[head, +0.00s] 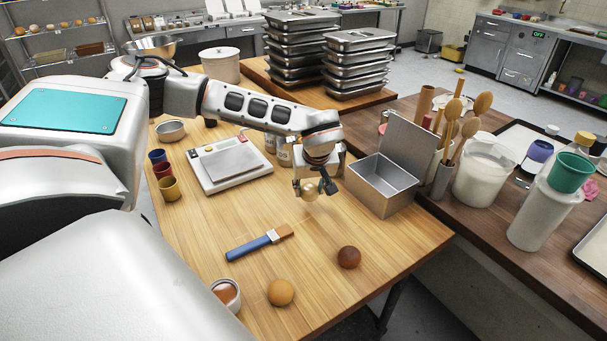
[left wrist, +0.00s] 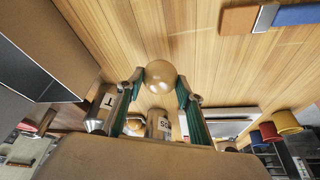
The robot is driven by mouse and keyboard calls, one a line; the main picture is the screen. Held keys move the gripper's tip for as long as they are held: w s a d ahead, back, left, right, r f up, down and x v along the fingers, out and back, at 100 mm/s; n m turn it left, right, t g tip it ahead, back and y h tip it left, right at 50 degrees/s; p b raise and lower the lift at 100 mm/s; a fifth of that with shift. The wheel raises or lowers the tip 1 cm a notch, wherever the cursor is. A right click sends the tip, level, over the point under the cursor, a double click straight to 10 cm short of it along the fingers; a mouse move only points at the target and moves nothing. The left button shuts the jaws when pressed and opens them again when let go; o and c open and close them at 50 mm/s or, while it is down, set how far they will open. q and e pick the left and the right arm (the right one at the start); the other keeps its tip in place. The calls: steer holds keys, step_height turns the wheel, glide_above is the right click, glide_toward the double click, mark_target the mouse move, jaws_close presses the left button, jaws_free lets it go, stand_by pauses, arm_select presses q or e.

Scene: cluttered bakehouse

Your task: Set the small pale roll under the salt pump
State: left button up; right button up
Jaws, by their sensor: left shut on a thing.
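My left gripper (head: 318,186) is shut on a small pale round roll (head: 311,193), held low near the right part of the wooden table. In the left wrist view the roll (left wrist: 159,76) sits between the fingertips. Behind the gripper stand two small canisters, the right one (head: 285,155) and the left one (head: 270,143), partly hidden by my arm. In the left wrist view one label shows a "T" (left wrist: 103,110) and the other "SO" (left wrist: 158,125). I cannot tell for sure which is the salt pump. My right gripper is not in view.
A scale (head: 227,163) and a metal tin (head: 382,187) flank the canisters. Coloured cups (head: 168,188) stand left. Bare table lies between the brush and the tin.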

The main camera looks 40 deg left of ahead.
arm_select(q)
steer(key=w+a, duration=0.4)
steer(key=a, duration=0.1)
steer(key=w+a+p, duration=0.1)
steer(key=w+a, duration=0.1)
steer(key=a, duration=0.1)
steer(key=shift+w, duration=0.15)
steer(key=shift+f, duration=1.75)
steer(key=shift+f, duration=0.1)
steer(key=o, duration=0.8)
steer(key=v, duration=1.2)
